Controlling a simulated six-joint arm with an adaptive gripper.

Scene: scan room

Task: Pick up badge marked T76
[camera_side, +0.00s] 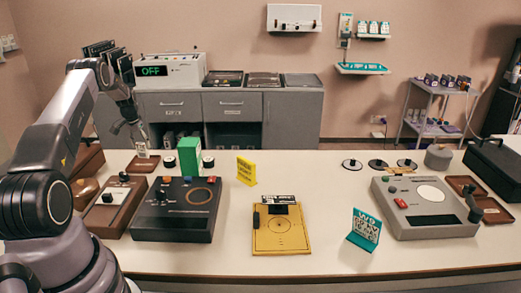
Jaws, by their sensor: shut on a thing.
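My gripper (131,127) points down at the left, above the back part of the white table. It is shut on a small pale thing, which is hard to make out at this size. It may be a badge, but I can read no T76 marking on it or anywhere else. A small brown tray (142,165) lies on the table just below my gripper.
A green block (190,155) stands right of the tray, behind a dark console (178,209). A yellow sign (246,171), a yellow board (281,234), a teal sign (364,229) and a grey console (425,207) stand farther right. Free table lies between them.

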